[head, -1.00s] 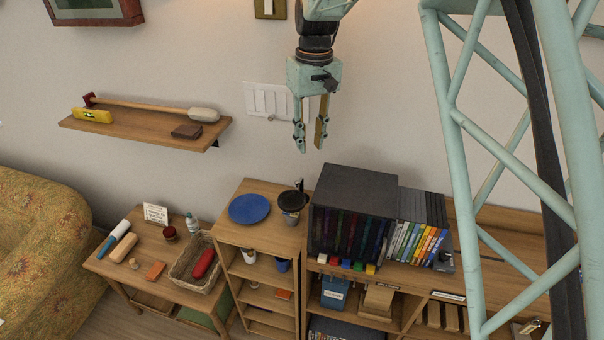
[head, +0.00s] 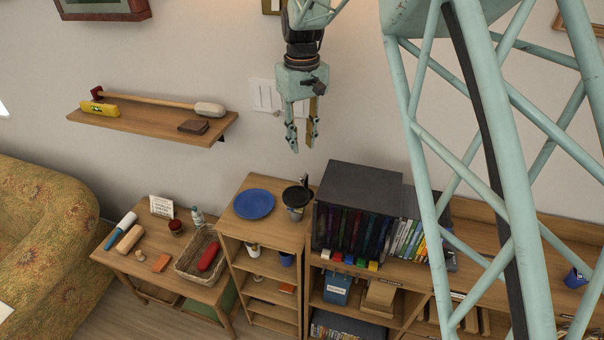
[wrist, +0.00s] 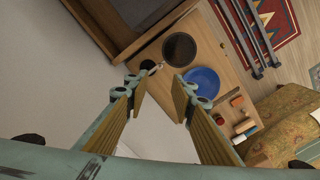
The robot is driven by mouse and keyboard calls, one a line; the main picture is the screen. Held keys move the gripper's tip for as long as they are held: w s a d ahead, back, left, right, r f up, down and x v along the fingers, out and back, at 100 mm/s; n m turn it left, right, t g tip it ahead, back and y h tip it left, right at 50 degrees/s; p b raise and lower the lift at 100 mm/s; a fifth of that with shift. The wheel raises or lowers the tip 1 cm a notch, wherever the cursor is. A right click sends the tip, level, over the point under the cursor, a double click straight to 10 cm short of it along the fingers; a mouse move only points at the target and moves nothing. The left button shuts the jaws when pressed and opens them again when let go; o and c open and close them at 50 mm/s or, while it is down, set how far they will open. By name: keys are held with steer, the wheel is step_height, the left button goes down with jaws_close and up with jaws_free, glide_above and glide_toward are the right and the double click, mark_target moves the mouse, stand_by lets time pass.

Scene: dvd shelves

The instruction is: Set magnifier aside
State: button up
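A dark round-headed item with a short upright piece (head: 297,195), apparently the magnifier, rests on a small cup (head: 295,213) on top of the narrow wooden shelf unit. In the wrist view its dark disc (wrist: 180,48) shows beyond the fingertips; I cannot make out a lens. My gripper (head: 301,148) hangs pointing down above it, apart from it. Its two fingers are spread with nothing between them, as the wrist view (wrist: 157,88) also shows.
A blue plate (head: 254,204) lies just left of the cup. A dark box of discs (head: 363,180) stands close on the right. A low table (head: 128,262) with a basket (head: 181,267) is at left. A wall shelf (head: 150,122) holds a mallet.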

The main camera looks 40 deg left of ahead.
steer(key=p, duration=0.2)
glide_toward(300, 186)
steer(key=shift+w+a+f, duration=0.1)
steer(key=shift+w+f, duration=0.25)
steer(key=shift+f, duration=0.65)
steer(key=shift+w+a+f, duration=0.1)
steer(key=shift+w+f, duration=0.2)
steer(key=shift+f, duration=0.65)
steer(key=shift+w+a+f, duration=0.1)
steer(key=shift+w+f, duration=0.25)
steer(key=shift+f, duration=0.65)
steer(key=shift+c, duration=0.5)
jaws_close()
